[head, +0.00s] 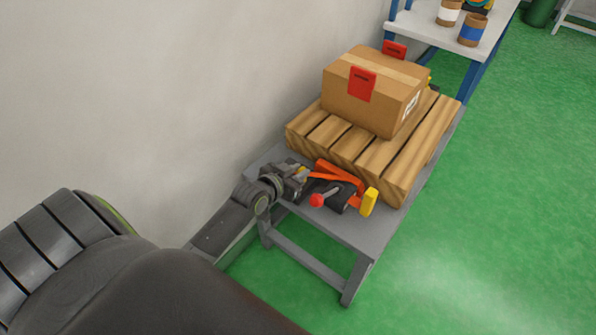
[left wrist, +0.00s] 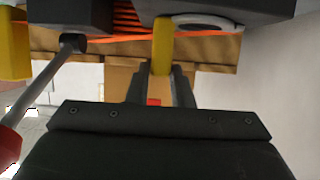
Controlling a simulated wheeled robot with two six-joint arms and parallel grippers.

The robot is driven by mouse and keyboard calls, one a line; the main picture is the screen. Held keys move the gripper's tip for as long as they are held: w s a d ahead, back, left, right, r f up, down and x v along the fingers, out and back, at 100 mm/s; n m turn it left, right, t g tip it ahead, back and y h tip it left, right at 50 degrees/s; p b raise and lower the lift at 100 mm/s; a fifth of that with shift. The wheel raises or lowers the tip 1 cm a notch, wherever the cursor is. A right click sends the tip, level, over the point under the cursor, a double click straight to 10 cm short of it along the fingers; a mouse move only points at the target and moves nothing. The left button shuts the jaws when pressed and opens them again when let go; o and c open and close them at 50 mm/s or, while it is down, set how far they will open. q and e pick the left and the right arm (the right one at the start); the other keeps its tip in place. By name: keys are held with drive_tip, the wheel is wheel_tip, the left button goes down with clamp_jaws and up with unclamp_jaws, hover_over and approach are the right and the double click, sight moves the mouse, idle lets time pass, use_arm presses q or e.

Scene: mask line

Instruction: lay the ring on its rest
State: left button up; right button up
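A dark tool with orange bands (head: 338,172), a red-knobbed lever (head: 317,200) and a yellow end piece (head: 369,202) lies on the grey bench. My left gripper (head: 299,175) is at the tool's left end. In the left wrist view, a yellow bar (left wrist: 162,45) sits between the fingers of my left gripper (left wrist: 162,75) and fills the gap, so they look shut on it. A pale ring shape (left wrist: 203,23) shows on a dark block beside the bar. I cannot tell which part is the task's ring or its rest. My right gripper is not in view.
A wooden pallet (head: 420,150) with a cardboard box (head: 365,95) covers the far part of the grey bench (head: 350,230). A wall stands close on the left. A shelf (head: 430,32) with cans is behind. Green floor is free on the right.

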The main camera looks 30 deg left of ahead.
use_arm(q)
drive_tip(key=o, duration=0.4)
drive_tip(key=shift+r, duration=0.15)
drive_tip(key=p+v, duration=0.2)
drive_tip(key=v, duration=1)
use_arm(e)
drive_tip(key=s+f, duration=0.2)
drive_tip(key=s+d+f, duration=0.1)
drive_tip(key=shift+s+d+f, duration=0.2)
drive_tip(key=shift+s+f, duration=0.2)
use_arm(q)
drive_tip(key=s+a+f+n+g+y, duration=0.1)
drive_tip(key=s+f+g, duration=0.3)
drive_tip(key=f, duration=0.7)
drive_tip(key=s+a+f+n+g+y, duration=0.15)
drive_tip(key=s+f, duration=0.35)
drive_tip(key=f, duration=0.6)
drive_tip(key=s+d+f+g, duration=0.1)
drive_tip(key=s+f+g, duration=0.1)
drive_tip(key=s+f, duration=0.3)
drive_tip(key=s+d+f+g, duration=0.2)
drive_tip(key=s+f, duration=0.3)
drive_tip(key=s, duration=0.3)
drive_tip(key=s+d+f+m+g, duration=0.1)
drive_tip(key=s+d+f+g, duration=0.1)
drive_tip(key=s+f, duration=0.4)
drive_tip(key=shift+s+d+g+h, duration=0.1)
drive_tip(key=shift+s+g+h, duration=0.15)
drive_tip(key=shift+s+g, duration=0.35)
